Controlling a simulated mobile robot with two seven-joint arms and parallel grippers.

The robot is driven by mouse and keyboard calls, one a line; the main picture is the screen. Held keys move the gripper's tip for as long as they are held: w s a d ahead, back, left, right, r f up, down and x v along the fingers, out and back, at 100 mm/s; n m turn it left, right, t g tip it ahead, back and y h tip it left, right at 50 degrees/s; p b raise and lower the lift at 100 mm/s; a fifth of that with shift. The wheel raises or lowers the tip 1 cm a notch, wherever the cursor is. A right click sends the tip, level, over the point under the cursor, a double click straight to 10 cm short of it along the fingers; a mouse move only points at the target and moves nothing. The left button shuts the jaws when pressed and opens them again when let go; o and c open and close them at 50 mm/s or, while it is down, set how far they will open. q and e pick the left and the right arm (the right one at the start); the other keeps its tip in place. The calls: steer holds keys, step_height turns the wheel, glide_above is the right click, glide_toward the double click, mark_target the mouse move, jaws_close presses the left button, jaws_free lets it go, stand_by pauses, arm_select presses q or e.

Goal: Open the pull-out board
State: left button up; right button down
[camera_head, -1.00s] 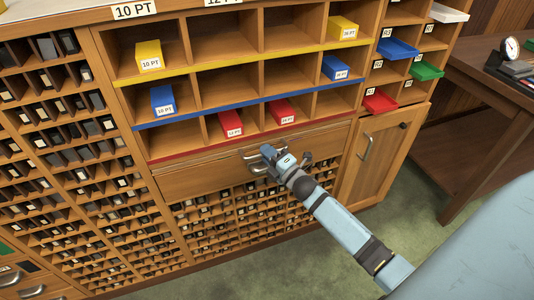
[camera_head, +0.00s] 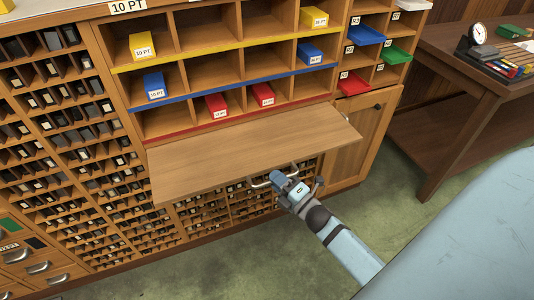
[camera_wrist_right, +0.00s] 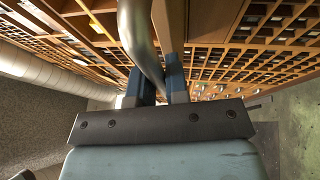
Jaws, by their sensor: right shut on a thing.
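The pull-out board (camera_head: 250,153) is a flat wooden panel that sticks well out of the cabinet, just under the red-edged shelf row. Its metal handle (camera_head: 262,181) is on the front edge. My right gripper (camera_head: 276,178) is at this handle, with its fingers closed around the bar. In the right wrist view the curved metal handle (camera_wrist_right: 138,40) passes between the two blue fingers of the gripper (camera_wrist_right: 156,85). My left gripper does not show in any view.
Compartments above hold yellow, blue and red boxes, such as the red box (camera_head: 215,105). A cabinet door (camera_head: 352,145) is right of the board. A dark wooden table (camera_head: 450,75) stands further right. Green floor (camera_head: 400,210) lies open in front.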

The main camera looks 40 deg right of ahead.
arm_select(q)
steer(key=shift+p, duration=0.45)
arm_select(e)
steer(key=s+a, duration=0.1)
steer(key=s, duration=0.5)
steer(key=shift+s+a, duration=0.3)
steer(key=shift+s, duration=0.1)
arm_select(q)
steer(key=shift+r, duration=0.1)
arm_select(e)
steer(key=c, duration=1.1)
jaws_free()
steer(key=shift+c, duration=0.2)
steer(key=v, duration=1.3)
steer(key=shift+s, duration=0.4)
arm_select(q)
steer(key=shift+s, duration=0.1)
arm_select(e)
steer(key=shift+d, duration=0.1)
